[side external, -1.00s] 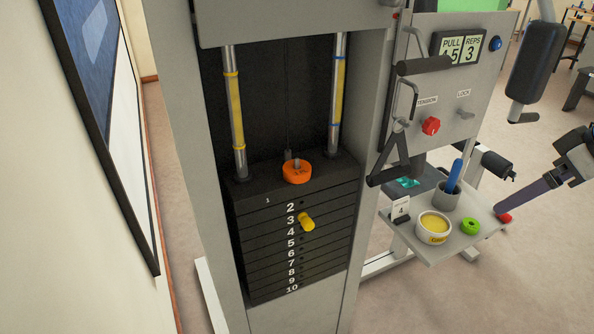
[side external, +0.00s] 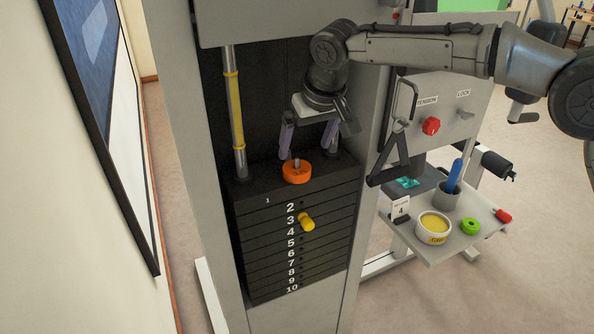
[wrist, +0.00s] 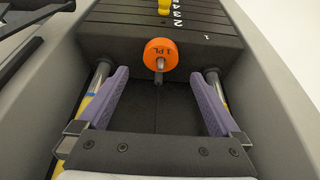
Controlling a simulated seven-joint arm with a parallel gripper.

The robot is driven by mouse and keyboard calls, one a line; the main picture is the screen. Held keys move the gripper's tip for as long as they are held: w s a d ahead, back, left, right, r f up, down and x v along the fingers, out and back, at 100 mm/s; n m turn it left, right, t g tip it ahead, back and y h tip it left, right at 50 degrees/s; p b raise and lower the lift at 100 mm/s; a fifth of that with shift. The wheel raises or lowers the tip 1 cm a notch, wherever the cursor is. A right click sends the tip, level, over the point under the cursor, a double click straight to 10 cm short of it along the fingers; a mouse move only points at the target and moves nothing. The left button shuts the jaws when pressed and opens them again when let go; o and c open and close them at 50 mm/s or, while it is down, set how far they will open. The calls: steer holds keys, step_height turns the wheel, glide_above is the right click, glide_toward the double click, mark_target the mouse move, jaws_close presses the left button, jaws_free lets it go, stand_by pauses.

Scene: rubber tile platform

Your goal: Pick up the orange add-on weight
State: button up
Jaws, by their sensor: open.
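The orange add-on weight (side external: 297,172) is a small disc on top of the black weight stack (side external: 262,187), with a short grey post rising through its middle. In the wrist view the orange add-on weight (wrist: 160,53) shows lettering and lies ahead of my fingers, roughly centred between them. My gripper (side external: 307,156) is open and empty, its two purple fingers pointing down just above and behind the disc. In the wrist view my gripper (wrist: 159,87) has its fingers wide apart, one each side. I see no contact with the disc.
Guide rods (side external: 235,110) stand beside the stack, and the machine's grey uprights close it in on both sides. A yellow selector pin (side external: 306,221) sticks out of the stack's front. To the right, a small shelf (side external: 463,243) carries a yellow-filled bowl, a green ring and a cup.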

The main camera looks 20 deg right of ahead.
mark_target(298, 162)
steer(key=shift+x, duration=3.85)
steer(key=shift+w+a+r, duration=0.1)
steer(key=shift+w, duration=0.05)
steer(key=c, duration=1.6)
steer(key=shift+r, duration=0.15)
